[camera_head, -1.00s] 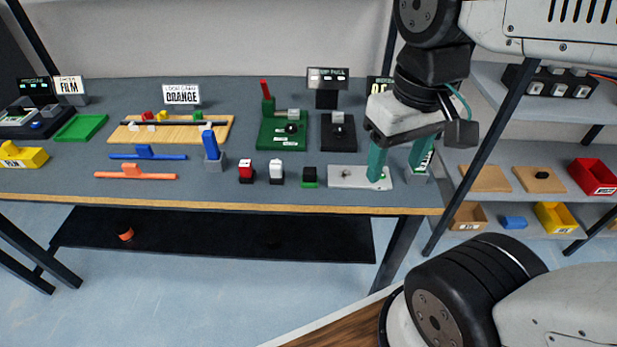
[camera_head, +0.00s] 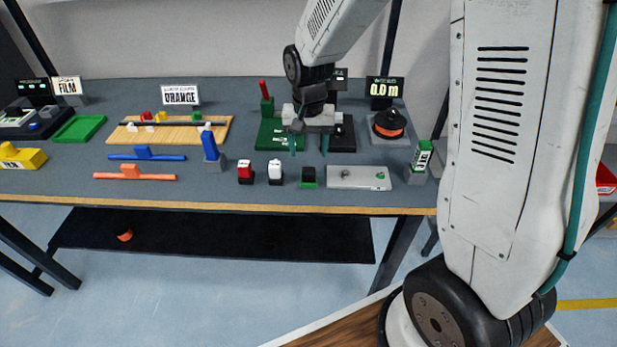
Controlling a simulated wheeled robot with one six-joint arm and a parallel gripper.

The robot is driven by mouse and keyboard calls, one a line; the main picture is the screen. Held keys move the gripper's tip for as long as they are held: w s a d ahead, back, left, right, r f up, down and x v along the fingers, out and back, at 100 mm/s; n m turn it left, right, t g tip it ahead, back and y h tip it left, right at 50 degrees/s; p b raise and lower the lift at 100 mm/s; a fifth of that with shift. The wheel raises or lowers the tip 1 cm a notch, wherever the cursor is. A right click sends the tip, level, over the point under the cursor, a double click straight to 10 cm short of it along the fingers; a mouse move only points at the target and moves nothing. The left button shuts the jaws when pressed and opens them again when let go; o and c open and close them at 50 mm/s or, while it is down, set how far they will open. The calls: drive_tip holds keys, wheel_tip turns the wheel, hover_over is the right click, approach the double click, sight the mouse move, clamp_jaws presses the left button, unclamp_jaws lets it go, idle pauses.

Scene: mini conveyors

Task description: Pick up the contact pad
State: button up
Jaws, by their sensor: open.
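I cannot tell for certain which thing is the contact pad. A small black block on a green base (camera_head: 309,177) stands near the front of the bench, left of a pale plate (camera_head: 345,179) with small fittings on it. A red-topped block (camera_head: 245,172) and a white-topped block (camera_head: 275,172) stand to its left. My gripper (camera_head: 309,150) points down with its two teal fingers apart and nothing visible between them. It appears over the area of the green station (camera_head: 270,138) and the dark station, behind the black block. It partly hides both stations.
A blue upright piece (camera_head: 210,145) stands left of the small blocks. An orange spool (camera_head: 388,124) on a grey stand and a small green-and-white box (camera_head: 423,153) are at the right. A wooden tray (camera_head: 215,133) with small parts lies at left. My arm covers the right side.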

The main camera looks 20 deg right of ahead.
sight(309, 170)
drive_tip(key=f, duration=0.8)
drive_tip(key=shift+s+a, duration=0.1)
drive_tip(key=shift+s, duration=0.2)
drive_tip(key=shift+r, duration=0.1)
drive_tip(key=c, duration=1.1)
